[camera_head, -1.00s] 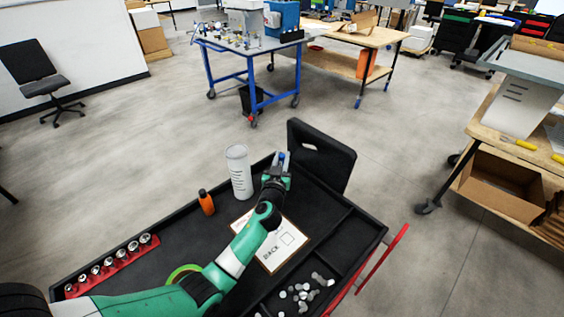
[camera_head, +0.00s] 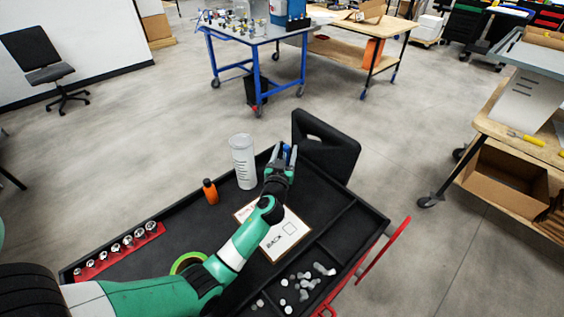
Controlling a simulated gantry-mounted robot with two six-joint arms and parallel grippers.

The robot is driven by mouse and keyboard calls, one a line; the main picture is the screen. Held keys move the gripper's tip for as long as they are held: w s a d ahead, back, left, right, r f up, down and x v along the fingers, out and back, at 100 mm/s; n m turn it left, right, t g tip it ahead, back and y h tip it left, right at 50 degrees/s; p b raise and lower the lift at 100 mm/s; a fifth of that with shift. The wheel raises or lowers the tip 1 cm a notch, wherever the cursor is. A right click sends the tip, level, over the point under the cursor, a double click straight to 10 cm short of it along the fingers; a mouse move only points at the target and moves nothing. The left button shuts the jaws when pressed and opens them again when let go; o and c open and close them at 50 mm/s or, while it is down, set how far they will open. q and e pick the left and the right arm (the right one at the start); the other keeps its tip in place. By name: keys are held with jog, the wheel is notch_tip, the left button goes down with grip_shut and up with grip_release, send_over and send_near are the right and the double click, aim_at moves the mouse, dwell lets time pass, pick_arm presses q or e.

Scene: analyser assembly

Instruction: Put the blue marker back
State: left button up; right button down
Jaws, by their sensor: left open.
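My left gripper (camera_head: 286,153) is open at the far end of the black cart tray, beside the tall white cup. A small blue piece that looks like the blue marker (camera_head: 287,149) shows between its fingers. I cannot tell whether the fingers touch it, and its lower part is hidden by the gripper. A white card on a brown board (camera_head: 274,243) lies in the tray, with the word BACK and a drawn square on it; my left arm covers part of it. My right gripper is not in view.
The tray (camera_head: 205,238) holds a white cup with dark marks (camera_head: 242,164), an orange bottle (camera_head: 210,191), a green tape ring (camera_head: 184,262), a red socket rail (camera_head: 120,251) and several small metal parts (camera_head: 303,286). The cart's black handle panel (camera_head: 335,155) stands behind the gripper.

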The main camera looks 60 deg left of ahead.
pick_arm(q)
jog(key=p+v, duration=0.1)
jog(key=v, duration=0.9)
jog(key=shift+s+d, duration=0.25)
jog(key=w+d+r+m+t+h, duration=0.1)
jog(key=w+d+r+t+h, duration=0.3)
jog(key=r, duration=0.6)
jog(key=w+d+r+m+t+y, duration=0.1)
jog(key=w+d+r+t, duration=0.1)
jog(key=d+r, duration=0.65)
jog(key=w+d+r+m+t+h, duration=0.15)
jog(key=r+t, duration=0.25)
jog(key=r, duration=0.9)
jog(key=s+d+r+m+t+h, duration=0.3)
jog(key=s+d+r+m+h, duration=0.15)
jog(key=d+r+h, duration=0.35)
jog(key=s+d+r+m+t+h, duration=0.35)
jog(key=s+d+r, duration=0.2)
jog(key=r, duration=0.35)
notch_tip(320, 180, up, 41)
jog(key=w+p, duration=0.1)
jog(key=p, duration=4)
jog(key=shift+d, duration=0.25)
